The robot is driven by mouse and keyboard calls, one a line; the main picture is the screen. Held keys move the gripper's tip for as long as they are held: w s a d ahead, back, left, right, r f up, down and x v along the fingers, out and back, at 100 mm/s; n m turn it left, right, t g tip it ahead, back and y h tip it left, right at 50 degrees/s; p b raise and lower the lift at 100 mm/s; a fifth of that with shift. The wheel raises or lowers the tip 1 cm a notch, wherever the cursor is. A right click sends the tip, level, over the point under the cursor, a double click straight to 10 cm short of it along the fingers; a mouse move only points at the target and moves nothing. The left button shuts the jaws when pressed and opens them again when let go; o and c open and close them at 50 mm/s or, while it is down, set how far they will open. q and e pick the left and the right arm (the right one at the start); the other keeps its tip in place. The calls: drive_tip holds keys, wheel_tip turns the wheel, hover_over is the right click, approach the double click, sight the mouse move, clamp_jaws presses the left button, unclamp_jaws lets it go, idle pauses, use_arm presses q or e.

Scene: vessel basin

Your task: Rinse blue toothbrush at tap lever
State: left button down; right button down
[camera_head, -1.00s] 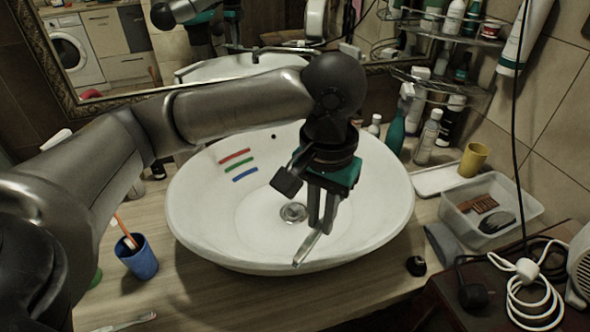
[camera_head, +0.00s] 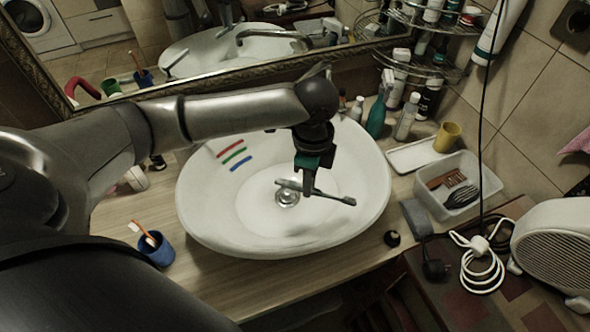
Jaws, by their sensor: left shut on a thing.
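My left gripper (camera_head: 308,184) hangs over the white basin (camera_head: 215,215), pointing down, and is shut on a thin toothbrush (camera_head: 335,197). The brush lies roughly level across the fingers, its head end to the right. It looks dark grey here, and I cannot make out blue on it. The drain (camera_head: 287,197) shows just below it. The tap is mostly hidden behind my left arm, and its lever cannot be made out clearly. No water stream is visible. My right gripper is out of view.
Red, green and blue strips (camera_head: 240,163) mark the basin's left inner wall. A blue cup (camera_head: 158,250) with an orange toothbrush stands front left. Bottles (camera_head: 407,117), a yellow cup (camera_head: 447,137) and a clear tray (camera_head: 480,195) stand at right. A mirror is behind.

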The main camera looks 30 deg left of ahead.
sight(294, 182)
use_arm(q)
drive_tip(key=m+p, duration=0.1)
drive_tip(key=m, duration=0.1)
drive_tip(key=a+m+p, duration=0.1)
drive_tip(key=m+p, duration=0.2)
drive_tip(key=m, duration=0.1)
drive_tip(key=shift+s+a+f+p, duration=0.25)
drive_tip(key=shift+s+a+p, duration=0.1)
drive_tip(key=shift+a, duration=0.05)
drive_tip(key=shift+s+a+f+m+p, duration=0.15)
drive_tip(key=shift+m+p, duration=0.15)
drive_tip(key=shift+m, duration=0.2)
drive_tip(key=shift+s+a+f+m+p, duration=0.15)
drive_tip(key=shift+m+p, duration=0.15)
drive_tip(key=shift+m, duration=0.2)
drive_tip(key=shift+w+a+f+m+b, duration=0.4)
drive_tip(key=shift+w+a+f+b, duration=0.15)
drive_tip(key=shift+w+b, duration=0.2)
drive_tip(key=w+a+f+b, duration=0.2)
drive_tip(key=w+a+b, duration=0.5)
drive_tip(key=w+b, duration=0.3)
drive_tip(key=shift+b, duration=0.65)
drive_tip(key=shift+a, duration=0.1)
drive_tip(key=shift+s, duration=0.1)
